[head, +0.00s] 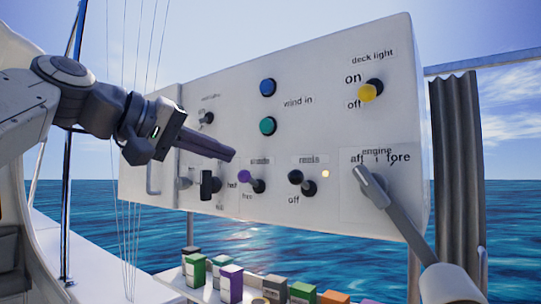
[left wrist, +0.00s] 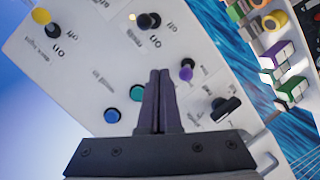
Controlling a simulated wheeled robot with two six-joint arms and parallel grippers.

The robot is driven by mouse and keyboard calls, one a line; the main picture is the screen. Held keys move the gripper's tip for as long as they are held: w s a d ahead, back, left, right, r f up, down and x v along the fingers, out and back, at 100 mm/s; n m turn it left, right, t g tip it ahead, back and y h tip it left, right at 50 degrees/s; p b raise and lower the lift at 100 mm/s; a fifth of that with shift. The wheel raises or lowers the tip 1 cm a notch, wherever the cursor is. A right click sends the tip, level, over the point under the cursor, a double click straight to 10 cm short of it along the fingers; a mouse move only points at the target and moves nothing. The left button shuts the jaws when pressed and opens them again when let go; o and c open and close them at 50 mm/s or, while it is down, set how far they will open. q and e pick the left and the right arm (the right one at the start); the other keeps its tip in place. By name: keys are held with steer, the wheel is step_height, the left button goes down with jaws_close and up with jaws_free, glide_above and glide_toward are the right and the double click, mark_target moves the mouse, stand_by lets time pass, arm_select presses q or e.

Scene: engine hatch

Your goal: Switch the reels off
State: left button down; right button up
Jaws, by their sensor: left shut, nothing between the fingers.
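The reels switch (head: 302,182) is a black-knobbed lever on the white panel, under the label "reels". Its knob tilts up and left, away from the word "off" below it. A small light (head: 326,174) beside it glows pale orange. In the left wrist view the reels switch (left wrist: 149,20) is near the top, beyond my fingertips. My left gripper (head: 233,154) is shut and empty, in front of the panel, up and left of the reels switch and apart from it. It also shows in the left wrist view (left wrist: 160,72). My right gripper is not in view.
A purple-knobbed switch (head: 245,177) stands left of the reels switch. The blue (head: 267,87) and green (head: 267,125) buttons, the yellow deck light switch (head: 369,92) and the grey engine lever (head: 400,212) are nearby. Several small boxes (head: 231,283) stand on a shelf below.

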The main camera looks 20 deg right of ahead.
arm_select(q)
steer(key=shift+s+a+r+h, duration=0.1)
steer(key=shift+r+h, duration=0.05)
steer(key=shift+r, duration=0.45)
steer(key=shift+s+a+r+h, duration=0.1)
steer(key=shift+r+h, duration=0.05)
steer(key=shift+r, duration=0.4)
steer(key=shift+d, duration=0.15)
steer(key=p, duration=0.4)
glide_above(300, 181)
steer(key=w+a, duration=0.5)
step_height(300, 181, down, 2)
steer(key=shift+s+d+f+b, duration=0.15)
steer(key=shift+s+d+f, duration=0.2)
steer(key=shift+s+f, duration=0.35)
steer(key=shift+s+d+f+b, duration=0.15)
steer(key=shift+s+d+f, duration=0.15)
steer(key=shift+s+f, duration=0.35)
steer(key=shift+r, duration=0.1)
